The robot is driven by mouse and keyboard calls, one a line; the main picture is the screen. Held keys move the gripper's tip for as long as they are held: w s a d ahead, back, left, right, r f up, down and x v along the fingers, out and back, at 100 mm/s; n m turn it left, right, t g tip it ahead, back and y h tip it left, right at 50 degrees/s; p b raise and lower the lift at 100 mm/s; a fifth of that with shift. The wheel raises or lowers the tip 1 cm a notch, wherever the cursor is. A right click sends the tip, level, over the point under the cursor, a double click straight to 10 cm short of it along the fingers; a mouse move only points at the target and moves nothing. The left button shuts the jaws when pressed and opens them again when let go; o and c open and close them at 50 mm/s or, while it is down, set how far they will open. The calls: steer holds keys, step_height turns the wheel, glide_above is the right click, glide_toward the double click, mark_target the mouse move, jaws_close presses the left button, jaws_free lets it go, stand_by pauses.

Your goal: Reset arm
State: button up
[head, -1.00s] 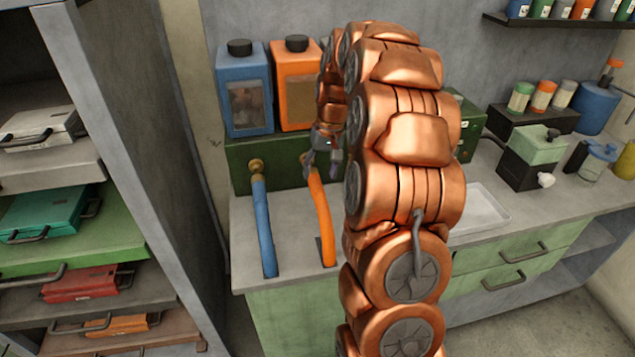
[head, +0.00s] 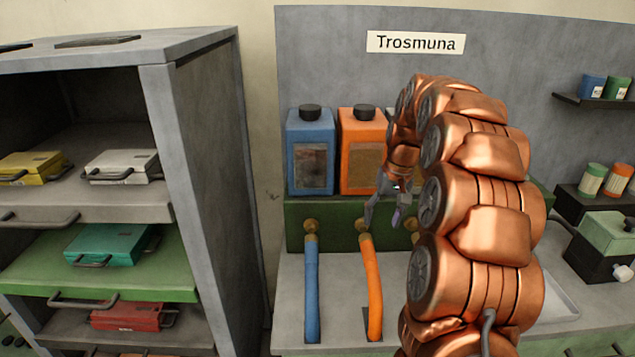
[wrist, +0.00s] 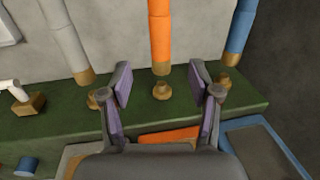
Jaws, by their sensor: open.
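My gripper (head: 383,212) is open with nothing between its fingers. In the head view it hangs in front of the green block, just above and right of the orange hose (head: 372,288). In the wrist view the open fingers (wrist: 160,85) stand either side of the orange hose's brass end (wrist: 161,68) and a brass port (wrist: 162,91), apart from both. My copper arm (head: 470,205) arches up from the lower right and hides part of the counter and block.
A blue hose (head: 312,290) is at left and a grey hose (wrist: 65,38) shows in the wrist view. Blue (head: 311,152) and orange (head: 361,152) canisters stand behind the green block (head: 296,212). A shelf unit (head: 160,60) with cases stands left. Counter items (head: 608,232) stand right.

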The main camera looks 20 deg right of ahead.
steer(key=s+a+r+n+g, duration=0.1)
steer(key=s+a, duration=0.5)
steer(key=a, duration=0.2)
steer(key=s+a+r+n, duration=0.1)
steer(key=s+a+n, duration=0.1)
steer(key=s+a, duration=0.55)
steer(key=s+a+f, duration=0.2)
steer(key=s+a, duration=0.2)
steer(key=s, duration=0.5)
steer(key=s+a+f+n+g+h, duration=0.1)
steer(key=s+a+f, duration=0.2)
steer(key=s, duration=0.7)
steer(key=shift+a+f+n+h, duration=0.3)
steer(key=shift+a+f, duration=0.05)
steer(key=shift+a, duration=0.45)
